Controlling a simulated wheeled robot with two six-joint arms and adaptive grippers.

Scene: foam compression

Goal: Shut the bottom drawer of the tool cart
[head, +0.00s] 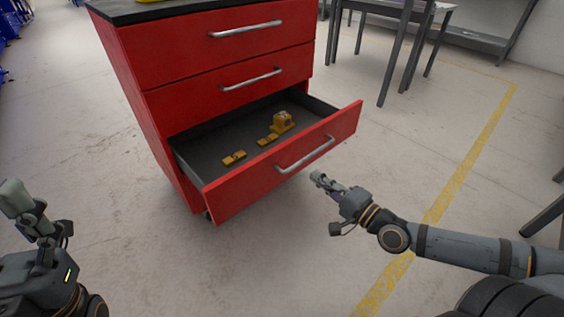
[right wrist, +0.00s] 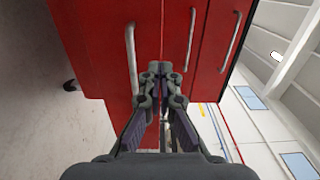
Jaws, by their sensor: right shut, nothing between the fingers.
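The red tool cart (head: 170,110) stands at the upper middle of the head view. Its bottom drawer (head: 245,190) is pulled out, with a silver bar handle (head: 305,154) on its front. The two drawers above it are shut. My right gripper (head: 318,178) is shut and empty, just in front of the drawer's front, below and right of the handle. In the right wrist view its fingertips (right wrist: 160,68) are together, with the red drawer fronts and a handle (right wrist: 131,60) beyond them. Whether they touch the front is unclear. My left gripper (head: 28,208) is at the lower left, away from the cart.
Several yellow-orange items (head: 281,122) lie inside the open drawer. Grey table legs (head: 396,55) stand behind at the upper right. A yellow floor line (head: 468,160) runs along the right. The floor in front of the cart is clear.

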